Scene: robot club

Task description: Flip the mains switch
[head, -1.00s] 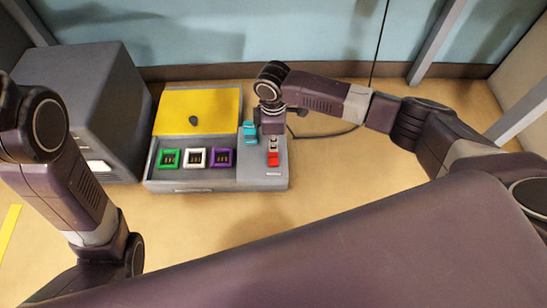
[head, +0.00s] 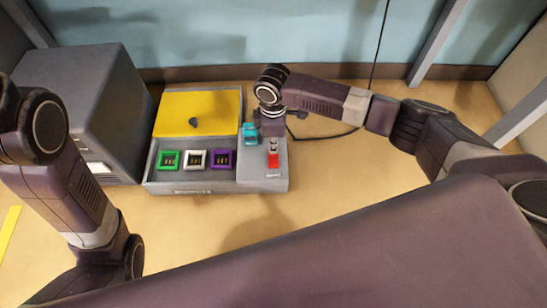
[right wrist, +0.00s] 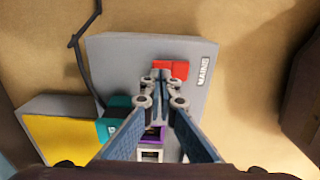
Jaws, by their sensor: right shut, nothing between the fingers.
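The red mains switch (head: 273,161) is on the right end panel of a grey console (head: 265,183). In the right wrist view the red switch (right wrist: 178,69) is beside the "MAINS" label (right wrist: 203,71). My right gripper (head: 272,149) points down over the panel with its fingers shut and empty. In the right wrist view the tips of my right gripper (right wrist: 161,76) overlap the near side of the switch and partly hide it; I cannot tell if they touch. My left arm is at the left of the head view, but its gripper is out of sight.
Left of the switch are a teal part (head: 250,134), a yellow panel (head: 212,105) with a dark knob, and green (head: 168,160), white (head: 194,159) and purple (head: 221,159) framed sockets. A dark box (head: 85,105) stands left. A cable (head: 335,134) runs behind. The tabletop in front is clear.

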